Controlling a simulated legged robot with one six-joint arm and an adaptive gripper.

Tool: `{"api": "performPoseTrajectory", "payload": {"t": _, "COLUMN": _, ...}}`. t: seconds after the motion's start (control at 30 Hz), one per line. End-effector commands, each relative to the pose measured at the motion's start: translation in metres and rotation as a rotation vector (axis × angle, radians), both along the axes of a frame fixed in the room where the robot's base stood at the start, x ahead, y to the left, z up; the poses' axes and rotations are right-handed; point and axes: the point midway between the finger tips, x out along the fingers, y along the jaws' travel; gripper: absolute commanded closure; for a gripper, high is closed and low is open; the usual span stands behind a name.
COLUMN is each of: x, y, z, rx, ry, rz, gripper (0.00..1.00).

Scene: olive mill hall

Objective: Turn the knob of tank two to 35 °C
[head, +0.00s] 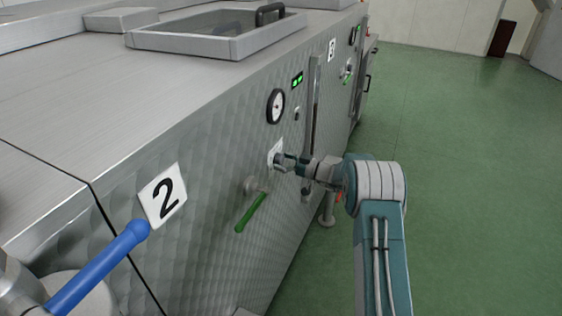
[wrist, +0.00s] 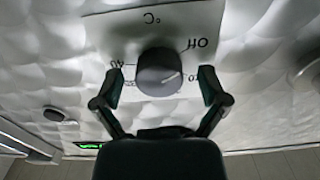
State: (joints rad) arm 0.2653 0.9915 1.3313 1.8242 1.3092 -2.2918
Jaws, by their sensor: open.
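The dark round knob (wrist: 158,70) sits on a white dial plate (wrist: 128,27) in the wrist view. A pale pointer line on the knob points to the lower right in that view. My gripper (wrist: 160,84) is open, with one finger on each side of the knob and a visible gap to each. In the head view my gripper (head: 288,161) is at the small white plate (head: 273,151) on the tank front, hiding most of the knob.
The number 2 sign (head: 163,195) is on the steel front. A round gauge (head: 276,106) and green display (head: 297,80) are above the knob. A green-handled valve (head: 251,211) sticks out below, a blue handle (head: 100,265) nearer. The green floor (head: 470,170) is clear.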

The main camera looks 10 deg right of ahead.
Motion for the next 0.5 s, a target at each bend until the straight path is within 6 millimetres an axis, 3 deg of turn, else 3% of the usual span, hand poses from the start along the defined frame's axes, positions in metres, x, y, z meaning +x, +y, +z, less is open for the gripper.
{"api": "performPoseTrajectory", "payload": {"t": 0.3, "x": 0.0026, "y": 0.0029, "z": 0.0001, "rx": 0.001, "ry": -0.001, "rz": -0.001, "gripper": 0.07}}
{"api": "performPoseTrajectory", "payload": {"t": 0.37, "x": 0.0025, "y": 0.0030, "z": 0.0001, "rx": 0.000, "ry": 0.000, "rz": -0.001, "gripper": 0.29}}
{"api": "performPoseTrajectory", "payload": {"t": 0.5, "x": 0.0026, "y": 0.0029, "z": 0.0000, "rx": 0.000, "ry": 0.000, "rz": -0.001, "gripper": 0.89}}
